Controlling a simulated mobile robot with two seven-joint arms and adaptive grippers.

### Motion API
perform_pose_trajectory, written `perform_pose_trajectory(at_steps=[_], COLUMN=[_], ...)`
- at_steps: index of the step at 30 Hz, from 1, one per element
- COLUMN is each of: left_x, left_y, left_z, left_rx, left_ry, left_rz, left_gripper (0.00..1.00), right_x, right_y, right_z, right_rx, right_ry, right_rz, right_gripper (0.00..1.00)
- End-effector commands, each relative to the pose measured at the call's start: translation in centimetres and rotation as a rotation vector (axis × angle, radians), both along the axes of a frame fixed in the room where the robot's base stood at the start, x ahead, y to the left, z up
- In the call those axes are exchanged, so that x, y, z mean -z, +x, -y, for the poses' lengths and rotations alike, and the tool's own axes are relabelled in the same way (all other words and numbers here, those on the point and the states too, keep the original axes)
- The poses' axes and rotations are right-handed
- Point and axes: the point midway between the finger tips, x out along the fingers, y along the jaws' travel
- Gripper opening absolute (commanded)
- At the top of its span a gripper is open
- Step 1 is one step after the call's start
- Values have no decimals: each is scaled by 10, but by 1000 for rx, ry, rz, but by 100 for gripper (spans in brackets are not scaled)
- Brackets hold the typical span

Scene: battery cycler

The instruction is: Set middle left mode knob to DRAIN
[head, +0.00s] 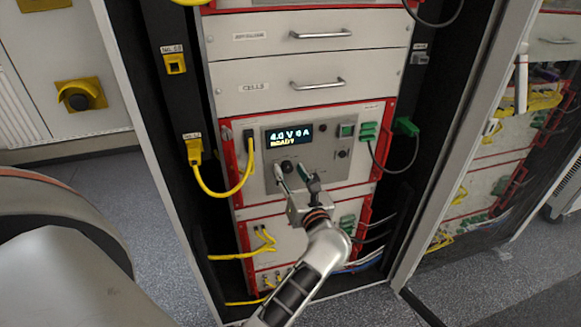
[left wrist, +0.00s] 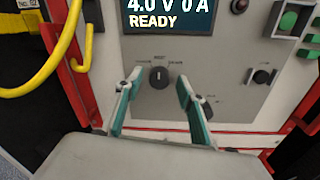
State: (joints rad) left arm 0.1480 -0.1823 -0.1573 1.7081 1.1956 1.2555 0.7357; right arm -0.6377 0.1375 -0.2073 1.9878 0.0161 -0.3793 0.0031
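The mode knob (left wrist: 159,77) is a round black knob on the grey panel below the display; its light mark points about straight up. It also shows in the head view (head: 287,166). Small labels surround it, too small to read surely. My left gripper (left wrist: 160,92) is open, its two teal-padded fingers on either side of the knob in the picture, with visible gaps. It shows in the head view (head: 291,174) in front of the panel's lower part. I cannot tell how far the tips are from the panel. My right gripper is not in view.
The display (head: 289,135) reads 4.0 V 0 A, READY. Another dark knob (left wrist: 208,101) is partly behind the right finger. A smaller knob (left wrist: 262,76) and green button (left wrist: 289,19) lie right. A yellow cable (head: 226,193) hangs left, green plugs (head: 368,131) sit right.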

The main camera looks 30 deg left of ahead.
Motion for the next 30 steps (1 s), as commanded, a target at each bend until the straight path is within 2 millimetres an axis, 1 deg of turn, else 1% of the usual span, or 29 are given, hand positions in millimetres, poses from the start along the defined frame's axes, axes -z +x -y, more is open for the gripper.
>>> perform_pose_trajectory(at_steps=[8,11,12,13,23,30], left_x=[0,0,0,0,-1,-3], left_y=[0,0,0,0,0,0], left_z=[-1,-1,-1,-1,-1,0], left_rx=[0,0,0,0,0,0], left_ry=[0,0,0,0,17,97], left_rz=[0,0,0,0,-21,-113], left_gripper=[39,16,5,0,1,1], right_x=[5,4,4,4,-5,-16], right_y=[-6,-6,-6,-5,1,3], right_z=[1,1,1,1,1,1], right_rx=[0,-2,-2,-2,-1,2], right_ry=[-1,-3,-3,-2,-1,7], right_rz=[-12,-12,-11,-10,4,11], right_gripper=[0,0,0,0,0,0])
